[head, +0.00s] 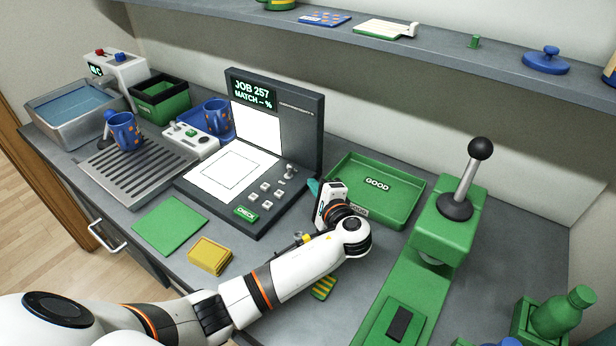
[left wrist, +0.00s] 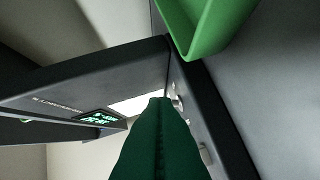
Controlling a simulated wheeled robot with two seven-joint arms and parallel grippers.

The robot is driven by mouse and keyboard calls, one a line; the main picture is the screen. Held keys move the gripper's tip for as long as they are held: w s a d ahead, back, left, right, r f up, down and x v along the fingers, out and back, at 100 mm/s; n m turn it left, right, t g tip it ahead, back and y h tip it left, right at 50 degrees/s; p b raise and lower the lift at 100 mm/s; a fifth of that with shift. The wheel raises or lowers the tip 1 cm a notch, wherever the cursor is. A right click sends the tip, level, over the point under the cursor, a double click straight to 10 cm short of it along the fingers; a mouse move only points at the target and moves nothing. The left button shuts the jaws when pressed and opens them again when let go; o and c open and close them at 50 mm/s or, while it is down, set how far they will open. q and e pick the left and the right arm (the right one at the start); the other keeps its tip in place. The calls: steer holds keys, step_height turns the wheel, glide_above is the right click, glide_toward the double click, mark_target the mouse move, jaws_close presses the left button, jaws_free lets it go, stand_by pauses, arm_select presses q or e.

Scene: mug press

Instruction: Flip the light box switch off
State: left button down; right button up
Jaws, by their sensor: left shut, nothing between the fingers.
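The light box (head: 268,214) is a dark grey unit with a lit white bed (head: 231,172), a lit upright panel and a display reading JOB 257. Its small metal toggle switch (head: 290,171) stands at the right of the base, above several square buttons. My left gripper (head: 313,186) is just right of the switch, its fingertips shut and empty, partly hidden by its own wrist. In the left wrist view the shut green fingers (left wrist: 160,103) point at the light box (left wrist: 90,75). A small metal knob, probably the switch (left wrist: 178,103), shows beside their tips; contact cannot be told.
A green GOOD tray (head: 413,212) lies close right of my left gripper, and its edge shows in the wrist view (left wrist: 205,30). A green lever press (head: 440,235) stands further right. A blue mug (head: 125,133) is on the drip grate at left. A shelf (head: 410,55) runs above.

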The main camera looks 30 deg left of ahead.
mark_target(301, 177)
arm_select(q)
steer(key=p+x, duration=0.1)
steer(key=x, duration=0.8)
steer(key=shift+a+r, duration=0.1)
arm_select(e)
steer(key=shift+w+r, duration=0.5)
steer(key=shift+r, duration=0.05)
steer(key=shift+f, duration=0.1)
arm_select(q)
steer(key=shift+b, duration=0.3)
steer(key=shift+s+n+t, duration=0.1)
steer(key=shift+n+t, duration=0.2)
arm_select(e)
steer(key=shift+s+f, duration=0.1)
steer(key=shift+f, duration=0.3)
